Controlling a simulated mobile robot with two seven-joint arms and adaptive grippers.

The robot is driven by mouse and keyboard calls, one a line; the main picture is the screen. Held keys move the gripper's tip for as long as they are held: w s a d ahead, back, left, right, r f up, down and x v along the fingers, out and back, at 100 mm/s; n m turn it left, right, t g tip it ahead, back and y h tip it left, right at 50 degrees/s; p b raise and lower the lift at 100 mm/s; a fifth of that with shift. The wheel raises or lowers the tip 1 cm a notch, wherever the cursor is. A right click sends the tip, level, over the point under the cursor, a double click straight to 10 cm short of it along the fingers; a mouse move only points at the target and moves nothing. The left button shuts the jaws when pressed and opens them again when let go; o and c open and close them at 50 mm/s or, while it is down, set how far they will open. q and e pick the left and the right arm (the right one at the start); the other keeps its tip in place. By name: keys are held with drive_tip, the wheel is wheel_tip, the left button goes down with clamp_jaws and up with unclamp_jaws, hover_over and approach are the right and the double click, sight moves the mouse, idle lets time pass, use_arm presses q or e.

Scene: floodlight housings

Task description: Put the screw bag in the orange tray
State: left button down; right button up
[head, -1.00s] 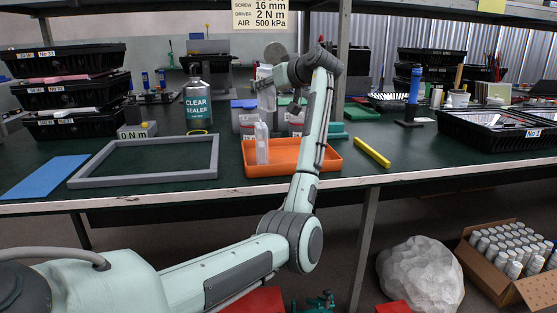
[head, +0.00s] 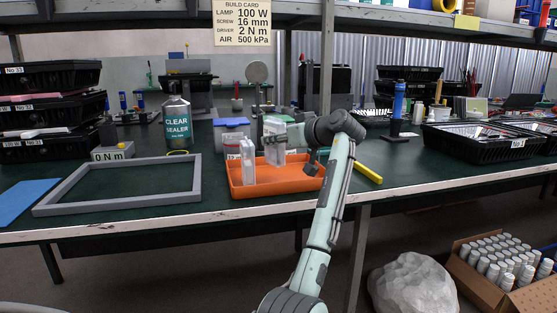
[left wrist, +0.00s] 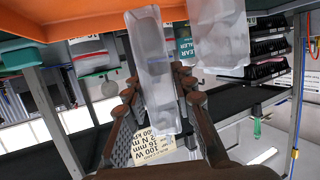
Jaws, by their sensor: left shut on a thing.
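The orange tray (head: 285,184) lies on the green bench top near its front edge; its wall also crosses the top of the left wrist view (left wrist: 60,52). My left gripper (head: 272,133) is over the tray and shut on a clear, pale screw bag (head: 273,151), which hangs upright below the fingers, low over the tray. In the left wrist view this bag (left wrist: 152,70) is between the fingers. I cannot tell whether it touches the tray floor. A second clear bag (head: 247,161) stands upright in the tray, to the left. My right gripper is not in view.
A grey frame (head: 120,206) and a blue mat (head: 22,201) lie left of the tray. A sealer bottle (head: 177,122) and lidded tubs (head: 230,133) stand behind. A yellow bar (head: 367,173) lies right of the tray. Black bins (head: 478,148) stand further right.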

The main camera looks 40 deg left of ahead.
sight(283, 157)
use_arm(q)
drive_tip(key=shift+d+f, duration=0.3)
drive_tip(key=shift+d, duration=0.2)
wheel_tip(283, 157, down, 3)
drive_tip(key=shift+f, duration=0.5)
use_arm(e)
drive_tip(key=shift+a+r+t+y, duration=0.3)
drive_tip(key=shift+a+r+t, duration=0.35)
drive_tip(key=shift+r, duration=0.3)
use_arm(q)
drive_tip(key=c, duration=1.3)
unclamp_jaws()
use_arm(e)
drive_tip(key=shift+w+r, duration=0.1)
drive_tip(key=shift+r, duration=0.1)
use_arm(q)
drive_tip(key=shift+o, duration=0.2)
